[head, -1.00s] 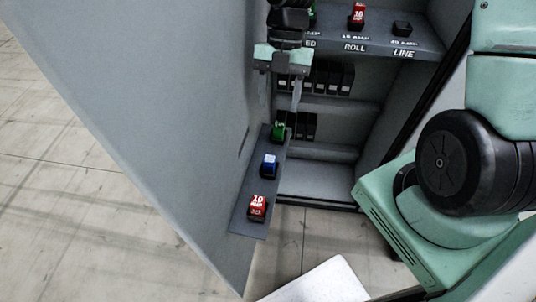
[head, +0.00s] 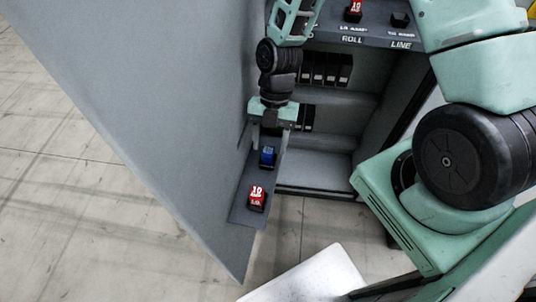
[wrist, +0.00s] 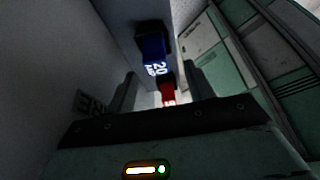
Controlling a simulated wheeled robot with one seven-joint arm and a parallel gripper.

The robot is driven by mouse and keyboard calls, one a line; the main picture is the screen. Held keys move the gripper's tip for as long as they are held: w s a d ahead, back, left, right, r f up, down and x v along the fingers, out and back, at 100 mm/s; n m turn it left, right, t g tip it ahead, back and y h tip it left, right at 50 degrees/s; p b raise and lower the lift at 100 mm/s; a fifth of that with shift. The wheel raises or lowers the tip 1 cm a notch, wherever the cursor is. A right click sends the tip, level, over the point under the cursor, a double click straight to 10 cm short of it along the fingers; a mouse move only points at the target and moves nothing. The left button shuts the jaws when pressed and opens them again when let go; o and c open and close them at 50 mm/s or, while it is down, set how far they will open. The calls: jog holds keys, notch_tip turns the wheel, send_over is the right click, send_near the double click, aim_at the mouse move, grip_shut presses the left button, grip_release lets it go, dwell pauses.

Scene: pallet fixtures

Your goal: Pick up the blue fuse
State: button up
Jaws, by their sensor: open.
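The blue fuse (head: 267,157) stands in a black holder on a narrow grey shelf (head: 241,213) on the inner side of the cabinet wall. In the wrist view the blue fuse (wrist: 154,54) shows the number 20 and lies ahead, between the lines of the two fingers. My gripper (head: 270,142) is open and empty, just behind and above the blue fuse in the head view. Its fingers look apart from the fuse. The gripper hides the spot where a green fuse stood.
A red fuse (head: 257,197) marked 10 stands on the same shelf, nearer the front; it also shows in the wrist view (wrist: 168,93). The cabinet wall (head: 150,130) runs close along the gripper's left. Another red fuse (head: 353,10) sits on the upper panel.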

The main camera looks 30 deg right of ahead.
aim_at(268, 149)
jog(key=shift+w+p+x, duration=0.15)
jog(key=shift+p+x, duration=0.1)
jog(key=shift+x, duration=0.65)
jog(key=shift+w+p+x, duration=0.2)
jog(key=shift+x, duration=0.7)
jog(key=shift+f, duration=0.15)
jog(key=c, duration=1.1)
